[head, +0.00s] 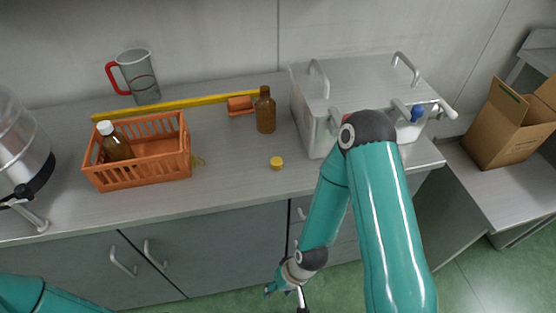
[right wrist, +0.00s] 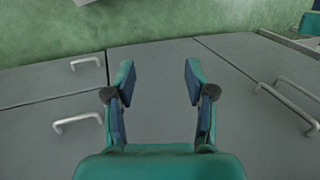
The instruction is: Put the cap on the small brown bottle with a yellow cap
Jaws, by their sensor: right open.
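The small brown bottle (head: 265,112) stands upright on the counter, and no cap shows on its neck. The yellow cap (head: 277,162) lies on the counter in front of the bottle, a little to the right. My right gripper (head: 284,288) is low in front of the cabinet doors, below the counter edge and apart from both. In the right wrist view my right gripper (right wrist: 156,80) has its fingers spread with nothing between them. My left gripper is out of view; only a piece of my left arm shows at the lower left.
An orange crate (head: 140,178) holding a brown bottle with a white cap (head: 113,142) stands at the left. A steel box (head: 310,120) stands right of the bottle.

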